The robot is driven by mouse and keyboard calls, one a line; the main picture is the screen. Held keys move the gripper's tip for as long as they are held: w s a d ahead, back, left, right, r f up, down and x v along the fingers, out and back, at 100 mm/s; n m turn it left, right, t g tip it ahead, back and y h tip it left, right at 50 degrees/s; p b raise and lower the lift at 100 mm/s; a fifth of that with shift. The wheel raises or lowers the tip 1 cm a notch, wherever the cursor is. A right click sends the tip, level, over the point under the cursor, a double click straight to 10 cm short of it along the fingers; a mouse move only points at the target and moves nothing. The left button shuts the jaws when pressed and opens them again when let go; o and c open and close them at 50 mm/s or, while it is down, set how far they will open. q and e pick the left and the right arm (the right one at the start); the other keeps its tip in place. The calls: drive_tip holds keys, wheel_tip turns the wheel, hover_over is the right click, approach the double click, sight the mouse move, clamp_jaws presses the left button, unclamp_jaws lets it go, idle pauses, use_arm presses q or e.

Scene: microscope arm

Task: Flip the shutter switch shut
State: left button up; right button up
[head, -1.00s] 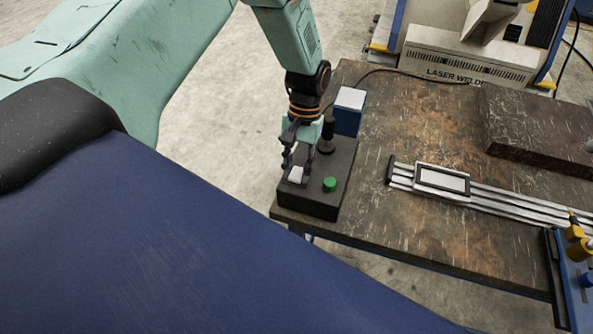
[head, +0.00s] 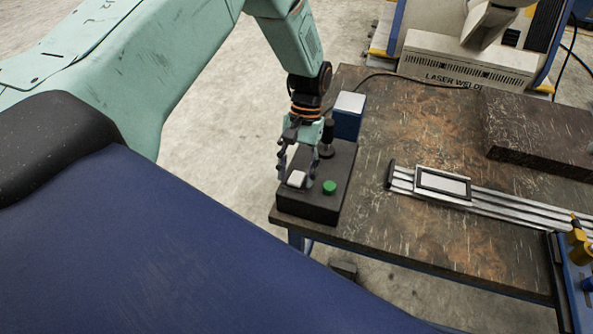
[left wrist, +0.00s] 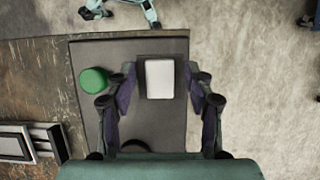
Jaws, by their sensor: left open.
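A white rocker switch (head: 296,179) sits on top of a dark control box (head: 309,206) at the table's near left corner. The switch also shows in the left wrist view (left wrist: 159,79), in a dark frame between my fingers. My left gripper (head: 297,178) is open, pointing down, with a finger on either side of the switch. In the left wrist view the fingers (left wrist: 160,92) stand apart from it, with gaps on both sides. I cannot tell their exact height above the box. My right gripper is in neither view.
A green button (head: 329,187) and a black knobbed stick (head: 327,136) are on the same box. A blue block with a white top (head: 348,115) stands behind. A metal rail with a framed slide (head: 443,183) lies to the right on the worn table (head: 400,231).

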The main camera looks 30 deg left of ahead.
use_arm(q)
drive_tip(key=v, duration=1.2)
idle(0.5)
